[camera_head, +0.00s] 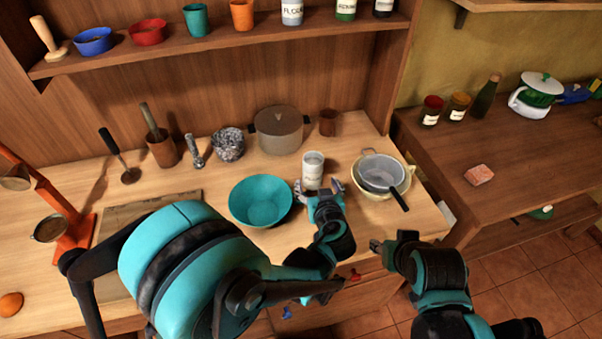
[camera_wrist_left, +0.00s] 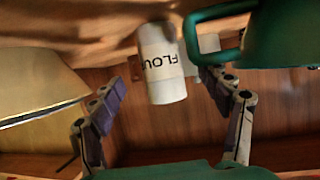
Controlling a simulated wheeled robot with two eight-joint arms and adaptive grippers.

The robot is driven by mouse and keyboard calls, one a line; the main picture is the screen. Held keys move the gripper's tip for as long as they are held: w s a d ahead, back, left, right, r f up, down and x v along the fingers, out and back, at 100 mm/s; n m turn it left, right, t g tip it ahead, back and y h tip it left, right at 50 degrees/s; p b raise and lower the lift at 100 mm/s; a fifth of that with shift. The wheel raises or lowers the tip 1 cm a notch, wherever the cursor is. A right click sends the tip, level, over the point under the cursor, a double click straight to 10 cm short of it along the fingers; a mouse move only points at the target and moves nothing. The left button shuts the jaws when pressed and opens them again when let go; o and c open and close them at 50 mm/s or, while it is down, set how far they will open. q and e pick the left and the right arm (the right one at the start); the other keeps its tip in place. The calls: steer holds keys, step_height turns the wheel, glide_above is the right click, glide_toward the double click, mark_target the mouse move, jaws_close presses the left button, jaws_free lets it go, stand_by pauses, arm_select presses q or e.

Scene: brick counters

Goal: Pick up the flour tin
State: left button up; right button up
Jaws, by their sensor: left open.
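The flour tin (camera_head: 313,166) is a white cylinder standing on the wooden counter, right of the teal bowl (camera_head: 261,201). In the left wrist view the tin (camera_wrist_left: 162,65) shows its black FLOUR lettering, partly cut off. My left gripper (camera_head: 318,188) is open at the tin's near side. In the left wrist view the fingers of my left gripper (camera_wrist_left: 167,88) are spread, with the tin between them in the picture and a visible gap on its left. Contact cannot be told. My right arm is at lower right; its finger opening is unclear.
A cream bowl with a grey sieve (camera_head: 381,171) stands close right of the tin. A lidded pot (camera_head: 278,130) and a brown cup (camera_head: 328,122) stand behind it. Another white tin labelled FLOUR (camera_head: 292,12) is on the shelf above. A cutting board (camera_head: 115,215) lies left.

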mark_target(314, 177)
arm_select(q)
steer(key=shift+w+d+f, duration=0.1)
steer(key=shift+f, duration=0.1)
steer(key=shift+w+f, duration=0.15)
steer(key=shift+w, duration=0.15)
steer(key=shift+b+x, duration=0.5)
steer(key=shift+x, duration=0.5)
steer(key=x, duration=0.1)
steer(key=b+x, duration=0.1)
steer(key=x, duration=0.2)
steer(key=shift+w+a+r+b, duration=0.2)
steer(key=shift+a+b, duration=0.05)
steer(key=shift+b, duration=0.15)
steer(key=shift+w+f, duration=0.15)
steer(key=shift+w, duration=0.2)
steer(key=c, duration=1.5)
steer(key=shift+c, duration=0.2)
